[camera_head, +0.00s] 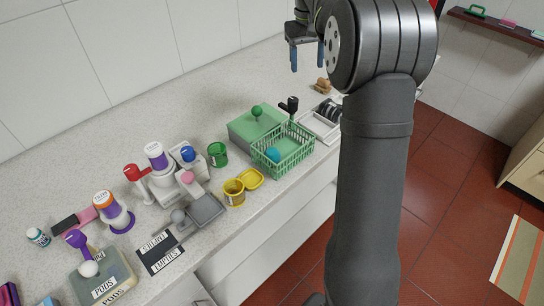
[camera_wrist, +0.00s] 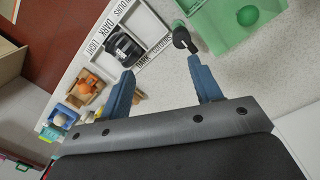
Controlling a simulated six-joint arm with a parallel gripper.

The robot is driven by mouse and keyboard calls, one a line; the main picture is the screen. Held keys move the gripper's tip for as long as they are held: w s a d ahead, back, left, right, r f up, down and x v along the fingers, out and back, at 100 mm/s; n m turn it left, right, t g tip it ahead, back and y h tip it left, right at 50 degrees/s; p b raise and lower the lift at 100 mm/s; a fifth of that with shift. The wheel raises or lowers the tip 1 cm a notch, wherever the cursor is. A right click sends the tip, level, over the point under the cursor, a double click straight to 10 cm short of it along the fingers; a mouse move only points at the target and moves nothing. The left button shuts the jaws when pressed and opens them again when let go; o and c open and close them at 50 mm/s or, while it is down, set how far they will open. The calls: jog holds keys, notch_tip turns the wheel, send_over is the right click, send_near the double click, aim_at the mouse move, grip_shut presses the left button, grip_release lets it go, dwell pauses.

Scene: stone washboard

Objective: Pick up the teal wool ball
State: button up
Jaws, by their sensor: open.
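A teal-blue ball (camera_head: 273,154) lies inside the green mesh basket (camera_head: 300,151) on the counter; I take it for the wool ball. Its lower part is hidden by the basket wall. A darker green ball (camera_head: 257,111) sits on the green box (camera_head: 246,128) behind the basket and shows in the wrist view (camera_wrist: 247,15). My gripper (camera_head: 307,57) is open and empty, raised above the far end of the counter, well away from the basket. In the wrist view its two blue fingers (camera_wrist: 160,70) are apart. The teal-blue ball is not visible there.
A labelled white tray (camera_head: 325,117) holding dark items stands right of the basket. A black-headed object (camera_wrist: 183,38) shows near one finger. A yellow cup (camera_head: 234,192), green cup (camera_head: 217,154) and several bottles crowd the left counter. The tiled wall is behind.

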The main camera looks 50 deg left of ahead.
jog(key=s+d+f+m, duration=0.1)
jog(key=s+m, duration=0.4)
jog(key=s, duration=0.5)
jog(key=m, duration=0.4)
send_near(272, 151)
jog(key=shift+y, duration=0.4)
notch_tip(272, 151, down, 7)
jog(key=shift+d+r, duration=0.15)
jog(key=shift+d+f, duration=0.15)
jog(key=shift+f, duration=2.45)
jog(key=c, duration=0.7)
